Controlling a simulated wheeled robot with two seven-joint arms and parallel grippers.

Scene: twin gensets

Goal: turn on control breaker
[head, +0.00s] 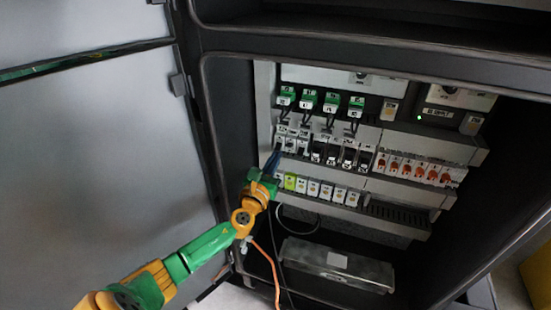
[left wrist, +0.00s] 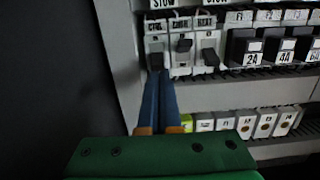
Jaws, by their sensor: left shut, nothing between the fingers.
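The control breaker is the leftmost of three white breakers, labelled CTRL, in the left wrist view (left wrist: 155,44); it also shows in the head view (head: 280,141). Its dark toggle is low on its face and partly hidden by my fingertips. The toggle of the breaker to its right (left wrist: 183,58) sits higher; the third one's (left wrist: 209,58) sits low. My left gripper (left wrist: 160,73) has its blue fingers together, empty, with tips just below the control breaker's toggle. I cannot tell whether they touch it. In the head view, my left gripper (head: 276,153) reaches the left end of the breaker row.
Black breakers (head: 332,155) and orange-lit switches (head: 411,168) continue the row rightward. Green-topped units (head: 320,100) with cables are above. A terminal row (head: 325,191) runs below. The cabinet's left wall (head: 230,120) is close beside my gripper; an open door (head: 90,130) stands left.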

